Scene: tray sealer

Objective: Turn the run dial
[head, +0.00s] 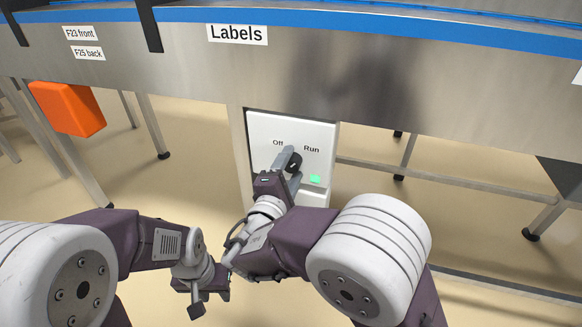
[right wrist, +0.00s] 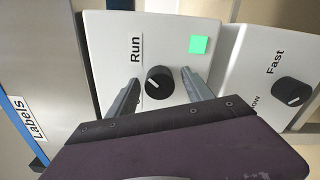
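The run dial (right wrist: 159,82) is a black round knob on a white control panel (right wrist: 105,55). The "Run" label and a lit green square are beside it in the right wrist view. A small pale mark shows on the knob, but I cannot tell exactly where it points. In the head view the dial (head: 295,161) is partly covered by my right gripper (head: 291,170). The right gripper's fingers (right wrist: 160,90) are apart, one on each side of the dial, with gaps visible. My left gripper (head: 196,301) hangs low left of the right arm; its fingers are unclear.
A second panel with a "Fast" dial (right wrist: 292,92) sits beside the run panel. The steel machine frame (head: 200,75) with a "Labels" sign (head: 237,34) runs above. An orange box (head: 68,108) hangs at the left. Thin table legs stand behind, over open floor.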

